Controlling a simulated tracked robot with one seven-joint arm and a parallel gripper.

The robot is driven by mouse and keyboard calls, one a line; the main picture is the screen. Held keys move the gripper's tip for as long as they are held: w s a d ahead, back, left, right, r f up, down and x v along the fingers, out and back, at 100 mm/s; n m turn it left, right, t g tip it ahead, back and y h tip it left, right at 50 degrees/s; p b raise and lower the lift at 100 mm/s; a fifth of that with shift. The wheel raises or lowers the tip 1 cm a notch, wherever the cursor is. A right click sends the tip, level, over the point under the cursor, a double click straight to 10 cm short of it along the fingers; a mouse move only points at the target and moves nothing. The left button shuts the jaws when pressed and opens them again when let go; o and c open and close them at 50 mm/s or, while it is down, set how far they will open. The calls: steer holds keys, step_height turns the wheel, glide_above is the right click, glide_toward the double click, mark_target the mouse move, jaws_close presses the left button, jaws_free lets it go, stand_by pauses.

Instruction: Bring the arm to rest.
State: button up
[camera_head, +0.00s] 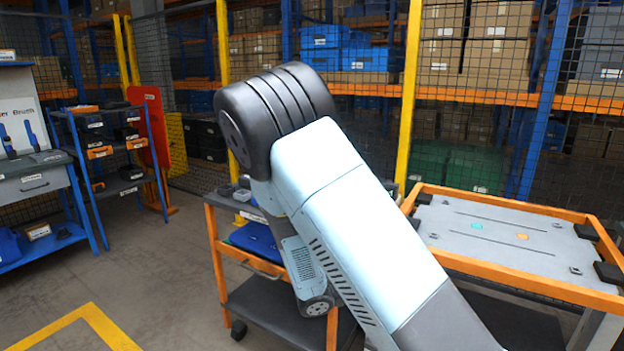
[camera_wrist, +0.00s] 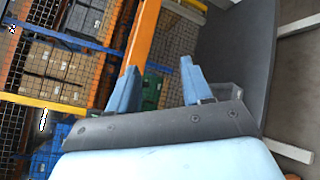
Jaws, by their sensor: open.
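My arm (camera_head: 345,210) fills the middle of the head view, light blue with a dark ribbed joint at the top, bent over so that its forearm hangs down behind the upper link. My gripper is hidden in the head view. In the wrist view my gripper (camera_wrist: 158,88) shows two blue fingers standing well apart on a dark bar. Nothing is between the fingers, and no object is held.
An orange-framed cart with a grey top (camera_head: 490,236) stands at the right. Another orange cart (camera_head: 222,262) is behind my arm. A blue shelf rack (camera_head: 85,190) stands left. Mesh fencing (camera_head: 470,90) closes the back. Bare floor (camera_head: 165,265) lies front left.

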steer(key=s+d+r+m+g+y, duration=0.6)
steer(key=s+r+m+y, duration=0.1)
steer(key=s+r+y, duration=0.2)
steer(key=s+a+r+m+t+y, duration=0.1)
steer(key=s+r+t+y, duration=0.2)
steer(key=s+r, duration=0.2)
steer(key=s+a+r+m+t+y, duration=0.1)
steer(key=s+r+t+y, duration=0.3)
steer(key=r, duration=0.7)
steer(key=shift+s+a+m, duration=0.25)
steer(key=shift+s+m, duration=0.25)
steer(key=shift+s, duration=0.6)
